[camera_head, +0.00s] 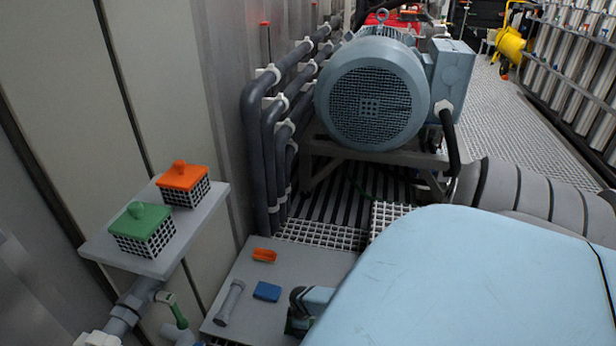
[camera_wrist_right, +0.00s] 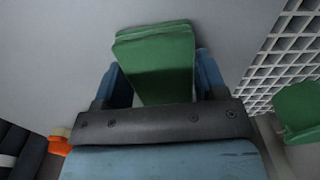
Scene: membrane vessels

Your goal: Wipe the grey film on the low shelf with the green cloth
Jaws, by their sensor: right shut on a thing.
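The low shelf (camera_head: 312,270) is a flat grey plate at the bottom centre of the head view. I cannot make out a separate grey film on it. My right gripper (camera_wrist_right: 158,78) is shut on the folded green cloth (camera_wrist_right: 155,50), whose free end points away from the jaws over a plain grey surface. In the head view only a dark bit of this gripper shows by the shelf's right side; my light-blue arm hides the rest. My left gripper is not in view.
An orange block (camera_head: 264,255), a blue block (camera_head: 267,291) and a grey bar (camera_head: 229,302) lie on the low shelf. A higher plate (camera_head: 105,247) at left carries a green-lidded basket (camera_head: 143,230) and an orange-lidded basket (camera_head: 184,184). A large motor (camera_head: 372,95) stands behind.

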